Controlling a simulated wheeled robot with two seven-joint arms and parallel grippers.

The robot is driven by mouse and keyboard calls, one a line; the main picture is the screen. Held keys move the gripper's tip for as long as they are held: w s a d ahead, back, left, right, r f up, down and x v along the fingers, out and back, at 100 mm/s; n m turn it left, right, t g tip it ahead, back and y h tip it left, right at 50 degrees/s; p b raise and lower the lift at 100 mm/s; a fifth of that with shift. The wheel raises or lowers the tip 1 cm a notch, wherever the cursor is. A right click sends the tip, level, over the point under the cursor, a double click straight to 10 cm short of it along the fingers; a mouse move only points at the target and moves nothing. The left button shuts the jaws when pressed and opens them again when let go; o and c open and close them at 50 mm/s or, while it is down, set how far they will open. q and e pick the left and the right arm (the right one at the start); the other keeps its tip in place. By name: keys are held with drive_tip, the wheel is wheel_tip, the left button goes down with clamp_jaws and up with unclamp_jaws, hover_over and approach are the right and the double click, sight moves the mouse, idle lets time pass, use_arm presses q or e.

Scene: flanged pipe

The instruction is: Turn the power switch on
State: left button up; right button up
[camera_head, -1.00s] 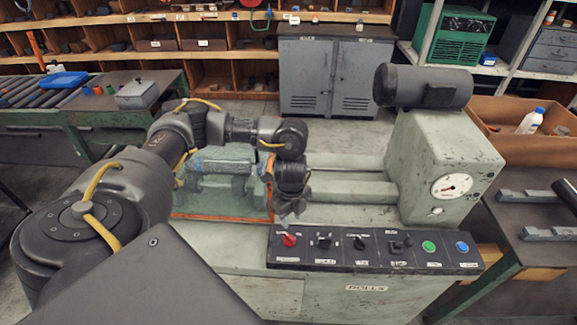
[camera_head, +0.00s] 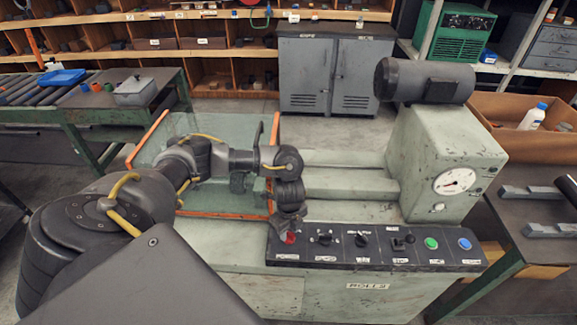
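The power switch is a red knob (camera_head: 290,238) at the left end of the black control panel (camera_head: 345,260) on the front of the green machine. My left gripper (camera_head: 290,224) points down right over the red knob and partly covers it. I cannot tell whether its fingers touch the knob, or whether they are open or shut. My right gripper is not in view.
Black switches (camera_head: 361,240), a green button (camera_head: 431,243) and a blue button (camera_head: 464,244) sit further right on the panel. A clear guard with an orange frame (camera_head: 150,138) stands behind my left arm. A grey motor (camera_head: 424,82) tops the machine.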

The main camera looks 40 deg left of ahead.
use_arm(q)
drive_tip(key=shift+f, duration=0.2)
drive_tip(key=shift+c, duration=0.2)
clamp_jaws()
drive_tip(key=shift+m, duration=0.3)
drive_tip(key=m+b, duration=0.1)
drive_tip(key=m, duration=0.2)
drive_tip(key=shift+m, duration=0.3)
drive_tip(key=m+b, duration=0.1)
drive_tip(key=m, duration=0.3)
drive_tip(key=shift+m, duration=0.3)
drive_tip(key=m+b, duration=0.1)
drive_tip(key=m, duration=0.3)
drive_tip(key=shift+f+m, duration=0.1)
drive_tip(key=shift+m, duration=0.2)
drive_tip(key=shift+m+b, duration=0.7)
drive_tip(key=shift+m, duration=1.5)
